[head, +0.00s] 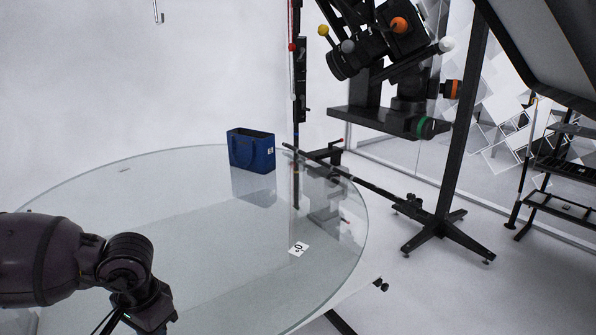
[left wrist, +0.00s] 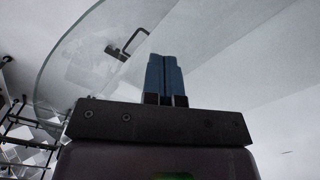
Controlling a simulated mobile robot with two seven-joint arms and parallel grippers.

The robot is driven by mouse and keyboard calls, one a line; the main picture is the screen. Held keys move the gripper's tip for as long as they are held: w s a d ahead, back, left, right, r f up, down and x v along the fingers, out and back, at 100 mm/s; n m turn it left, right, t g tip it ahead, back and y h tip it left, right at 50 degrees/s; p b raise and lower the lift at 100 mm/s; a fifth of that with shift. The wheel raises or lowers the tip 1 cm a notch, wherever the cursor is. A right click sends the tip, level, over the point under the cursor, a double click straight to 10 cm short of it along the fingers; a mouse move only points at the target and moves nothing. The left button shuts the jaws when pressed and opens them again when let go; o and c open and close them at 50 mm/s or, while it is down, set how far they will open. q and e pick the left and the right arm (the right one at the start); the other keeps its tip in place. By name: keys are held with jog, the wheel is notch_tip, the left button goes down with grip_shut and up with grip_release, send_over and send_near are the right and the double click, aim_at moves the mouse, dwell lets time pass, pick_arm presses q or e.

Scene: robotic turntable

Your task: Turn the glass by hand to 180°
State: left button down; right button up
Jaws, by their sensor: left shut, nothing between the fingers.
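The round glass turntable (head: 190,215) fills the lower left of the head view, its curved rim running round to the right. A small white label with a dark mark (head: 299,249) is on the glass near the right rim. A blue bag (head: 250,150) stands upright on the glass near the far rim. My left gripper (head: 150,314) is at the bottom left, in front of the near part of the glass; its fingertips are hidden there. In the left wrist view its blue fingers (left wrist: 165,68) are shut and empty, with the glass edge (left wrist: 52,58) at upper left. Contact cannot be told.
A thin dark pole (head: 300,75) stands behind the rim. A large panel (head: 550,40) hangs at upper right, above a dark shelf rack (head: 565,170).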

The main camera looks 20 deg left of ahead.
pick_arm(q)
jog(key=shift+s+a, duration=0.15)
jog(key=shift+a, duration=0.2)
jog(key=shift+s+a+f, duration=0.1)
jog(key=shift+s+a, duration=0.15)
jog(key=shift+a, duration=0.2)
jog(key=shift+s+a, duration=0.25)
jog(key=shift+a, duration=0.15)
pick_arm(e)
jog(key=shift+s+d, duration=0.1)
jog(key=shift+s, duration=0.25)
pick_arm(q)
jog(key=shift+a, duration=0.1)
jog(key=shift+s+a+p, duration=0.25)
jog(key=shift+s+a, duration=0.05)
jog(key=shift+a, duration=0.25)
jog(key=shift+s+a+p, duration=0.2)
jog(key=shift+s+a, duration=0.05)
jog(key=shift+a, duration=0.3)
jog(key=shift+s+a, duration=0.15)
jog(key=shift+a, duration=0.25)
pick_arm(e)
jog(key=shift+w+r, duration=0.55)
jog(key=shift+r, duration=0.2)
jog(key=shift+s, duration=0.1)
